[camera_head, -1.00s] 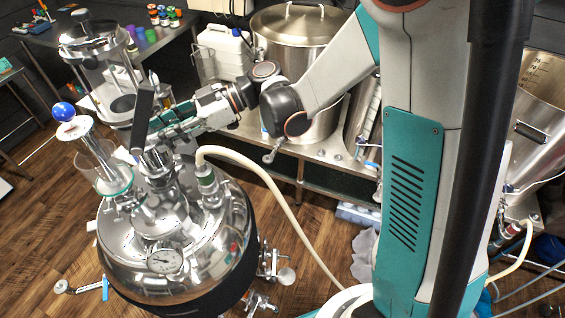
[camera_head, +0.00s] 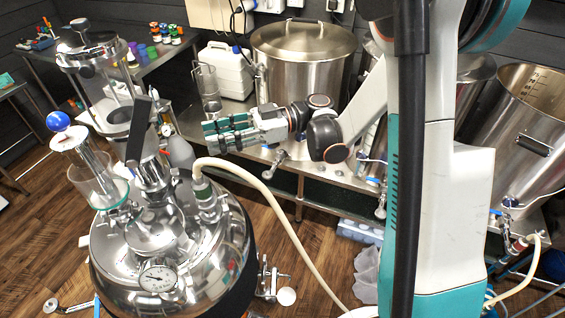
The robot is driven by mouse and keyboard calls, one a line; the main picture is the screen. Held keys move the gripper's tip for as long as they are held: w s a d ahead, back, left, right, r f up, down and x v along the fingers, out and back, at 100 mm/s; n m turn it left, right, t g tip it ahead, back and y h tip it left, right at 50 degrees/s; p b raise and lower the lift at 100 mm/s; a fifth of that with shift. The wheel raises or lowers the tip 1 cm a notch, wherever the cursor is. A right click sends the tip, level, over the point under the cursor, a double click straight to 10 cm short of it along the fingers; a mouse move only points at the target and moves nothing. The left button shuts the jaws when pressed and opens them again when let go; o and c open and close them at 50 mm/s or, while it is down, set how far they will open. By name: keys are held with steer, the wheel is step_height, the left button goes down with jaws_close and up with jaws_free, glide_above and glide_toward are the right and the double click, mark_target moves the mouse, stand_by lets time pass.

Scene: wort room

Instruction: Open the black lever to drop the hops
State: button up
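The black lever (camera_head: 139,130) stands nearly upright, slightly tilted, on the metal fitting atop the shiny steel vessel (camera_head: 205,262). My gripper (camera_head: 208,133) is to the right of the lever, at about the height of its lower half in the picture, with a visible gap between them. Its teal and grey fingers point left and hold nothing that I can see. They lie close together in this view, so their opening is unclear. A glass cup (camera_head: 97,182) with a blue ball-topped part (camera_head: 58,121) stands left of the lever. I cannot make out any hops.
A cream hose (camera_head: 265,187) arcs from the vessel's lid to the right, below my gripper. A pressure gauge (camera_head: 158,277) sits on the vessel's front. A steel pot (camera_head: 300,65) and white canister (camera_head: 226,72) stand on the bench behind. Open wooden floor (camera_head: 45,235) lies at left.

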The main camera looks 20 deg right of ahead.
steer(key=s+d+f+m+t+h, duration=0.1)
steer(key=s+d+m+t+h, duration=0.4)
steer(key=s+d+m+h, duration=0.5)
steer(key=s+m+h, duration=0.2)
steer(key=m+h, duration=0.3)
steer(key=m, duration=0.1)
steer(key=shift+s+d+f+t, duration=0.15)
steer(key=shift+s+d+t, duration=0.1)
steer(key=shift+t, duration=0.15)
stand_by(0.9)
